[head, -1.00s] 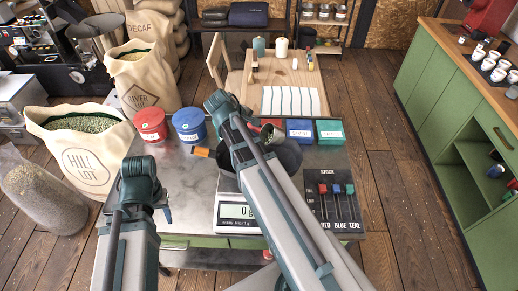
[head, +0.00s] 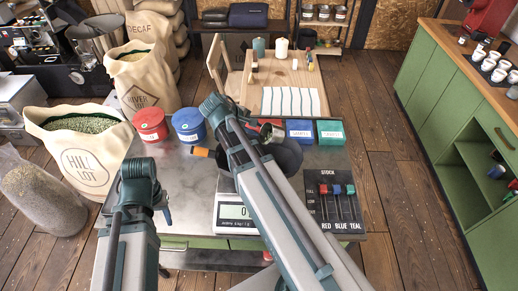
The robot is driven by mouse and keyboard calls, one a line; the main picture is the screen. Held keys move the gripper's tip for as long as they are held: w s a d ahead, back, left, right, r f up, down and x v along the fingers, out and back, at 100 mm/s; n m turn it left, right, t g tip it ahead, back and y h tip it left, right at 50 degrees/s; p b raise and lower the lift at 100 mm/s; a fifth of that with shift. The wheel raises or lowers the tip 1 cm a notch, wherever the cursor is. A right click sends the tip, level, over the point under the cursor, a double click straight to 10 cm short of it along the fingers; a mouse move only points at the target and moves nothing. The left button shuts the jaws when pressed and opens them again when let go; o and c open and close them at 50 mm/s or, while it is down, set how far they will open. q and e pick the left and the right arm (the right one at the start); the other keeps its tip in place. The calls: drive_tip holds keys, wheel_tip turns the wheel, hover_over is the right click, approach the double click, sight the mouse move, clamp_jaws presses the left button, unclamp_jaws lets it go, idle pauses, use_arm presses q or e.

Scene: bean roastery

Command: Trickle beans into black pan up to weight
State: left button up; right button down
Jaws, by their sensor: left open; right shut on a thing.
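The black pan (head: 287,157) rests on the white scale (head: 228,226), partly hidden behind my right arm. The scale's display shows a 0, with the rest of the reading covered by the arm. My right gripper (head: 258,130) is mostly hidden behind its own arm. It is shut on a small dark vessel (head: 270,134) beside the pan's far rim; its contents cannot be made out. My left gripper (head: 165,212) is open and empty over the table's left part, only a fingertip showing. An open sack of pale beans marked HILL LOT (head: 82,150) stands at the left.
A red tin (head: 150,124) and a blue tin (head: 188,125) stand behind the scale. A blue box (head: 299,131) and teal box (head: 330,132) sit at the back right. A black stock board (head: 333,200) with coloured sliders lies right of the scale. An orange-tipped object (head: 200,151) lies on the table.

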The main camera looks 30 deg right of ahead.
drive_tip(key=shift+d+h+b, duration=0.1)
drive_tip(key=shift+h+b, duration=1.3)
drive_tip(key=shift+b, duration=0.35)
idle(1.5)
drive_tip(key=shift+r+n+g+h+b, duration=0.15)
drive_tip(key=shift+n+g+h+b, duration=0.25)
drive_tip(key=shift+h+b, duration=2)
idle(2.3)
